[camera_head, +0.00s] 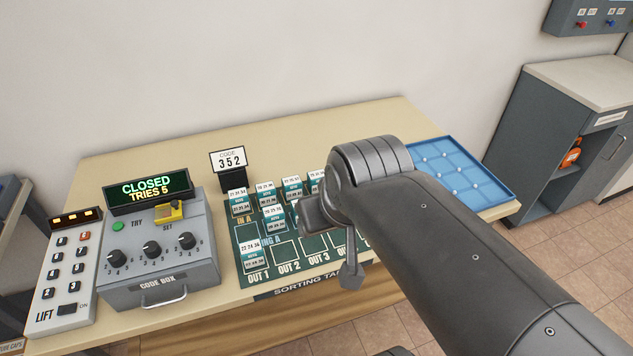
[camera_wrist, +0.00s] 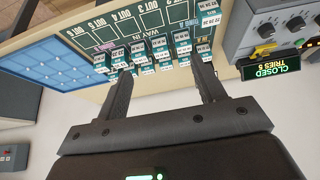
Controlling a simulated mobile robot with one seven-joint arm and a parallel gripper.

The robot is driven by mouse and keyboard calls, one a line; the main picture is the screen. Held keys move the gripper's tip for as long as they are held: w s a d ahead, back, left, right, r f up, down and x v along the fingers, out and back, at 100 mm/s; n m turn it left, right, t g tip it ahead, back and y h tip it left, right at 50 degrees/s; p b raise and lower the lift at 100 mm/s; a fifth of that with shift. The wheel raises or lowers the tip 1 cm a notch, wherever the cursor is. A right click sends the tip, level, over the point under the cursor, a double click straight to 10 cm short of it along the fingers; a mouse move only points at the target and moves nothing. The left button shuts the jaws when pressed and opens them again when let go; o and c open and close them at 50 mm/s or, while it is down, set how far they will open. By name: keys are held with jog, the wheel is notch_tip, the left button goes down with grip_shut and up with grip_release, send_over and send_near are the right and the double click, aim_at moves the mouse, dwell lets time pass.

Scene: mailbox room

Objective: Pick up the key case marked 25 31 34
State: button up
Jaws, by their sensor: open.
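Several small white-and-teal key cases (camera_head: 274,217) stand on the green sorting mat (camera_head: 284,254), most in its back rows and one at the OUT 1 space. Their number labels are too small to read surely, so I cannot tell which one is marked 25 31 34. Part of the back row is hidden behind my arm in the head view. My gripper (camera_wrist: 160,66) is open and empty, above the mat. In the wrist view, which is upside down, its two fingers stand apart with several key cases (camera_wrist: 160,46) beyond and between the tips.
At the left of the table are a code box (camera_head: 160,262) with three dials, a display (camera_head: 147,189) reading CLOSED TRIES 5, and a LIFT keypad (camera_head: 68,268). A stand (camera_head: 228,164) shows CODE 352. A blue tray (camera_head: 460,175) lies at the right end.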

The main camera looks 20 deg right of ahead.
jog(key=shift+c, duration=0.3)
jog(key=g, duration=0.6)
send_over(317, 174)
notch_tip(317, 174, down, 12)
jog(key=shift+s+d+r, duration=0.1)
jog(key=shift+d+r, duration=0.05)
jog(key=shift+r, duration=0.05)
jog(key=shift+f, duration=0.3)
notch_tip(317, 174, down, 11)
jog(key=shift+r, duration=0.2)
jog(key=shift+c, duration=0.5)
